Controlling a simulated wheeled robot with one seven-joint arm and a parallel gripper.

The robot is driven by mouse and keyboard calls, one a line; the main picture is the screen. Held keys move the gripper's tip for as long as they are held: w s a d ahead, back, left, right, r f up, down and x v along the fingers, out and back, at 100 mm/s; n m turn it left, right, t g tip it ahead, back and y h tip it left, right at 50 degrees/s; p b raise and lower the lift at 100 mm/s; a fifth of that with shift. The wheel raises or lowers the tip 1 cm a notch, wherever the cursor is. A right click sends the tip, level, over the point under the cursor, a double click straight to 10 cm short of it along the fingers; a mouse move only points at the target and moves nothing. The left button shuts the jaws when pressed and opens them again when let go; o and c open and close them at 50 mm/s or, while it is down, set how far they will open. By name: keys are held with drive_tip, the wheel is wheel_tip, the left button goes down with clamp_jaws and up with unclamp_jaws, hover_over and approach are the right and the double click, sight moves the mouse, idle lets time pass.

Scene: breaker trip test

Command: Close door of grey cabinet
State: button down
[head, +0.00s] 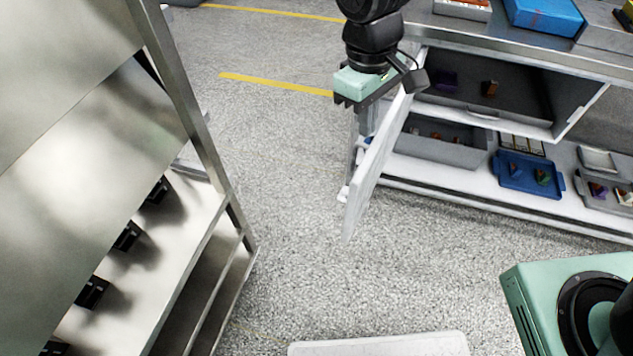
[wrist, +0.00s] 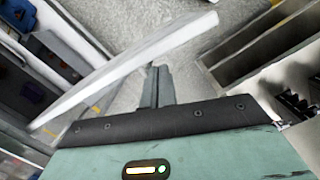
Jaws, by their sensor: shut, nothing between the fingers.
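The grey cabinet (head: 545,131) stands at the right in the head view, its dark inside exposed. Its door (head: 374,168) is open, a pale panel swung outward and seen nearly edge-on. In the wrist view the door (wrist: 125,72) crosses as a slanted slab. My gripper (head: 364,128) is beside the door's outer face, on its left side near the upper part. In the wrist view my gripper's fingers (wrist: 154,85) are together and empty, close to the door's lower right edge. I cannot tell whether they touch it.
A metal rack (head: 190,110) with black items stands at the left. A lower shelf (head: 470,180) holds a blue tray (head: 528,174) and grey bins. A blue box (head: 545,14) sits on top. The speckled floor (head: 290,190) between is clear.

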drive_tip(key=s+a+f+n+h, duration=0.1)
drive_tip(key=s+a+f+n, duration=0.15)
drive_tip(key=a, duration=0.75)
drive_tip(key=s+d+f, duration=0.3)
drive_tip(key=d+f, duration=0.2)
drive_tip(key=f, duration=0.4)
drive_tip(key=shift+s+d+f+n+g, duration=0.15)
drive_tip(key=shift+d+f+n+g, duration=0.15)
drive_tip(key=shift+n, duration=0.15)
